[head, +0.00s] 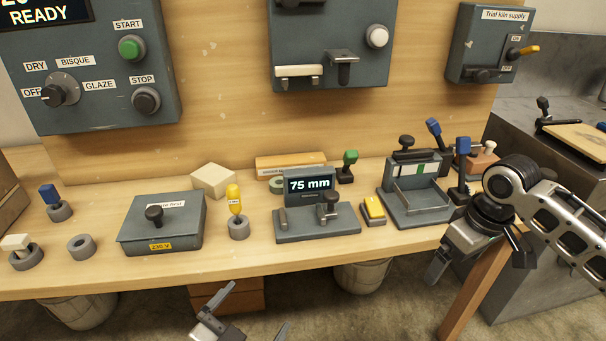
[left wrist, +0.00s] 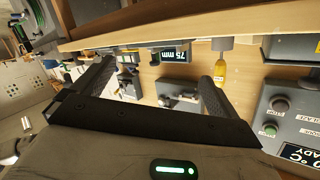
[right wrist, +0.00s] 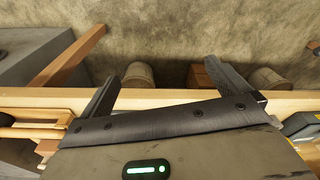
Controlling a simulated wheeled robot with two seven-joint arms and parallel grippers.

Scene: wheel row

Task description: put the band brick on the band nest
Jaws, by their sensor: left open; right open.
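No label in view reads "band brick" or "band nest", so I cannot tell for sure which things they are. Brick-like things are a plain cream block (head: 213,180) at the back of the bench and a reddish-brown block (head: 481,163) with a pale knob at the right. Grey rings stand at the left: one empty (head: 82,246), one under a cream-topped piece (head: 27,259), one under a blue-topped piece (head: 60,211). My left gripper (head: 257,308) is open and empty before the bench's front edge. My right gripper (head: 477,268) is open and empty at the bench's right front.
A grey lidded box (head: 162,238), a yellow-handled tool (head: 234,199) in a ring, a 75 mm display gauge (head: 317,223), a yellow button (head: 373,209) and a grey fixture (head: 418,200) line the bench. An orange-brown box (head: 291,165) lies behind. Control panels hang above.

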